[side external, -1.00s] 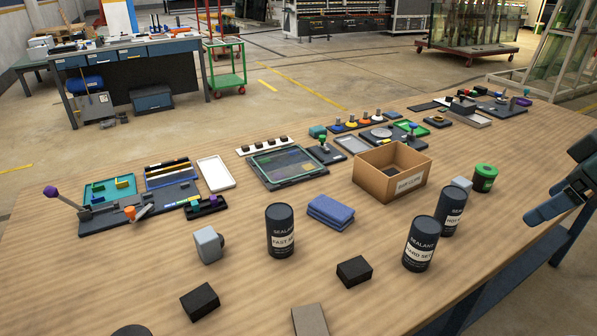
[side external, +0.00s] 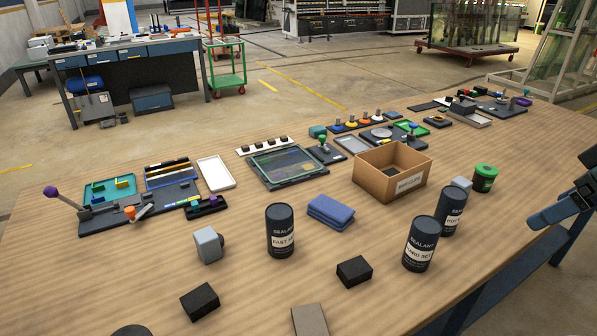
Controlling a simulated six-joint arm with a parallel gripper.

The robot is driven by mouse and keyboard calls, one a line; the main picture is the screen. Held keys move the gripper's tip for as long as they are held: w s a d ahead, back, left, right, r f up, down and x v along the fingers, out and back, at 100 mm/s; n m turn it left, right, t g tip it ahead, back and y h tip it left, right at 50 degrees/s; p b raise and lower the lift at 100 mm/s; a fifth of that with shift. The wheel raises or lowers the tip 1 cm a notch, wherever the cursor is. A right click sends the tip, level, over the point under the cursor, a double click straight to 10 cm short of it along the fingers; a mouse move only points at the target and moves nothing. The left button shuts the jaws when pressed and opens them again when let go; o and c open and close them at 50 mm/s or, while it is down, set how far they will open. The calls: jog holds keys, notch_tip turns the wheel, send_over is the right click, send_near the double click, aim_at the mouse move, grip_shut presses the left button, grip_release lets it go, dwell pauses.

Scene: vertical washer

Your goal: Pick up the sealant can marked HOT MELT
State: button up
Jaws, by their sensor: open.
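The sealant can (side external: 453,207) whose label reads "HOT", with the rest of the word hidden, stands upright on the wooden table at the right. It is just behind and right of the can marked HARD SET (side external: 420,244), which covers part of its lower left side. A third can, its label starting "FAST" (side external: 280,231), stands further left. My gripper (side external: 560,188) is at the right edge of the view, to the right of the HOT can and apart from it. It is open and empty, and partly cut off by the frame.
A blue cloth (side external: 330,212) and dark blocks (side external: 354,271) lie left. The table's right edge is near the cans.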

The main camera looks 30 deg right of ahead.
dwell(0.3)
jog(key=m+g, duration=0.5)
jog(key=m, duration=1.4)
send_over(454, 192)
jog(key=f, duration=0.6)
jog(key=shift+s+a+f, duration=0.25)
jog(key=shift+s+f, duration=0.05)
jog(key=shift+f, duration=0.1)
jog(key=shift+w+d+f+m+g, duration=0.25)
jog(key=shift+f+m+g, duration=0.05)
jog(key=shift+f+m, duration=0.1)
jog(key=shift+f, duration=4.25)
